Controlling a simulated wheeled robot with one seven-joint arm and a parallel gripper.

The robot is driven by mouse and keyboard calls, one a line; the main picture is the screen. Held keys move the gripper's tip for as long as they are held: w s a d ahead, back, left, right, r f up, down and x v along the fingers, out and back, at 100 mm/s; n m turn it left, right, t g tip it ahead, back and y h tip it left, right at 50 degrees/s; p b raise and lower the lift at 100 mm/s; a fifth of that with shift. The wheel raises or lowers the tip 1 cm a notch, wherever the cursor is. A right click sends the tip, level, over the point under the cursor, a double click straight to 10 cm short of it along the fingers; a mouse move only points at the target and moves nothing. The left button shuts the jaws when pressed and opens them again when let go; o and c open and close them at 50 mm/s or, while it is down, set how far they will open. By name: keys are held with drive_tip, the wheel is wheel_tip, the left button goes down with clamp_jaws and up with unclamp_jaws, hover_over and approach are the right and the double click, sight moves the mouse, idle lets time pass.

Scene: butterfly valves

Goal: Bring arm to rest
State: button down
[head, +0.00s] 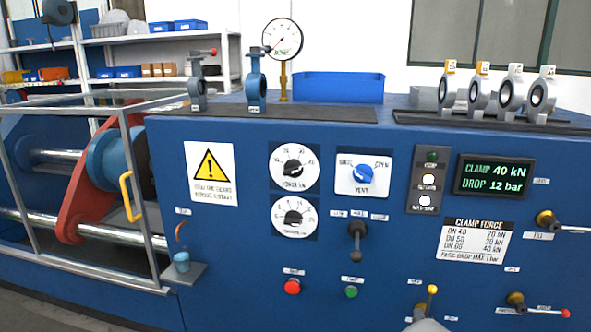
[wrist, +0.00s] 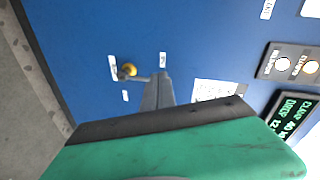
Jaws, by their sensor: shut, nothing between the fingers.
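My gripper (wrist: 157,78) shows in the wrist view as grey fingers shut together, reaching past the black and green housing, with nothing between them. Its tips point at the blue panel front, just beside a small valve with a yellow knob (wrist: 130,69); I cannot tell whether they touch. Most of the arm is out of view.
The blue test bench (head: 240,265) fills the front. A lever (head: 357,240), a red button (head: 292,287), a green button (head: 351,292) and a red-tipped valve handle (head: 540,310) stick out of it. Several butterfly valves (head: 510,95) stand on top. A cage (head: 130,190) is at left.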

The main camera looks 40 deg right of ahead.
drive_tip(key=w+a+r+n+t+y+p, duration=0.1)
drive_tip(key=w+a+r+n+y+p, duration=0.75)
drive_tip(key=w+a, duration=0.6)
drive_tip(key=w+a+r+n+g+y+p, duration=0.2)
drive_tip(key=w+a+r+n+p, duration=0.2)
drive_tip(key=a+r+n+p, duration=0.55)
drive_tip(key=s+a+r+n+g+p, duration=0.2)
drive_tip(key=s+a+r+n+p, duration=0.1)
drive_tip(key=a+r, duration=0.4)
drive_tip(key=s+a+r+n+g+y+p, duration=0.1)
drive_tip(key=s+a+r+n+g+p, duration=0.2)
drive_tip(key=a, duration=1.1)
drive_tip(key=s+r+n+p, duration=0.1)
drive_tip(key=s+r+p, duration=0.2)
drive_tip(key=r, duration=0.1)
drive_tip(key=shift+s+a+r+g+p, duration=0.2)
drive_tip(key=shift+a+g+p, duration=0.1)
drive_tip(key=shift+p, duration=0.1)
